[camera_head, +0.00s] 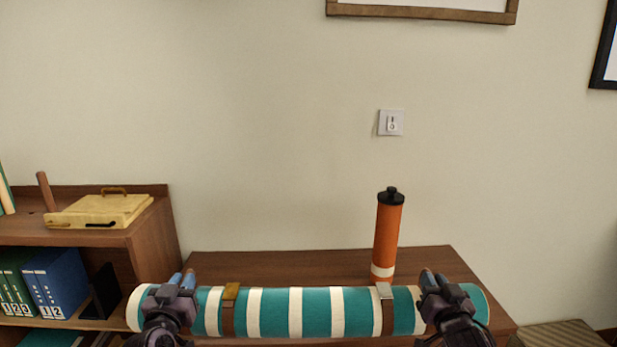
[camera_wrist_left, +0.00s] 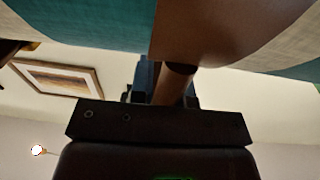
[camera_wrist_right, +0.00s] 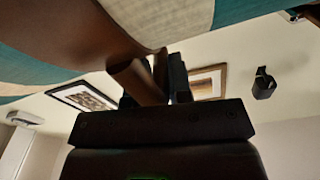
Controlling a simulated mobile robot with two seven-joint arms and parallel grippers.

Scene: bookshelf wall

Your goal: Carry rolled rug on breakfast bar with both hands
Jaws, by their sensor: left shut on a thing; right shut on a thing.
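The rolled rug (camera_head: 310,312), striped teal and cream with two brown straps, lies level across the front of the head view. My left gripper (camera_head: 182,282) is at its left end and my right gripper (camera_head: 434,282) is at its right end. In the left wrist view, the left gripper (camera_wrist_left: 165,82) is shut on a brown strap piece of the rug (camera_wrist_left: 75,22). In the right wrist view, the right gripper (camera_wrist_right: 160,80) is likewise shut on a brown strap piece of the rug (camera_wrist_right: 245,10). Whether the rug touches the wooden top (camera_head: 300,265) behind it cannot be told.
An orange cylinder (camera_head: 387,238) with a black cap stands upright on the wooden top, just behind the rug. A bookshelf (camera_head: 150,225) with a yellow case (camera_head: 100,210) and blue binders (camera_head: 58,282) is at left. A striped woven item (camera_head: 560,335) is low at right.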

